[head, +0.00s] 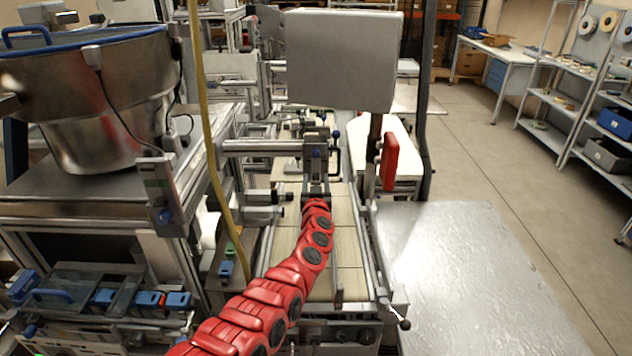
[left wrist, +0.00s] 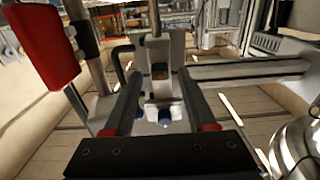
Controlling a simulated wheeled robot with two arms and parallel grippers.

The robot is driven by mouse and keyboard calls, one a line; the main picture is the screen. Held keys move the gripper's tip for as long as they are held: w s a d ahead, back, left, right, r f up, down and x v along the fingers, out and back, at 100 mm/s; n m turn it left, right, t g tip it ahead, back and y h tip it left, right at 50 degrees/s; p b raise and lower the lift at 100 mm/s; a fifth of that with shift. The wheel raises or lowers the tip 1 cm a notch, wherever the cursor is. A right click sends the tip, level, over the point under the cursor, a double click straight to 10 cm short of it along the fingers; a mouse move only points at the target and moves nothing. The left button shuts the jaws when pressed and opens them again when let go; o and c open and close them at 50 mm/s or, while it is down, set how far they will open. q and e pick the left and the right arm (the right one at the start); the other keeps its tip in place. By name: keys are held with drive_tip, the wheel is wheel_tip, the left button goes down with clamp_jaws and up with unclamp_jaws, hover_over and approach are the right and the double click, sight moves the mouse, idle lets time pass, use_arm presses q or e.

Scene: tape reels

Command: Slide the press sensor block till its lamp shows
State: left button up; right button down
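The press sensor block appears to be the grey block (left wrist: 168,50) straight ahead in the left wrist view, with a small amber-brown window and a blue knob (left wrist: 165,118) below it. I cannot tell whether the window is a lit lamp. In the head view the dark and grey press fittings (head: 316,150) stand over the tiled conveyor bed. My left gripper (left wrist: 160,82) has its two dark fingers apart, one at each side of the block's lower front; contact is unclear. In the head view my left gripper (head: 316,188) reaches the fittings, its fingers hardly visible. My right gripper is not in view.
A grey panel (head: 340,60) hangs above the conveyor bed (head: 345,240). A red box (head: 389,162) is on the post at right. A horizontal bar (head: 260,147) and a metal bowl (head: 90,90) are at left. A bare metal table (head: 470,280) stands at right.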

use_arm(q)
clamp_jaws()
idle(1.2)
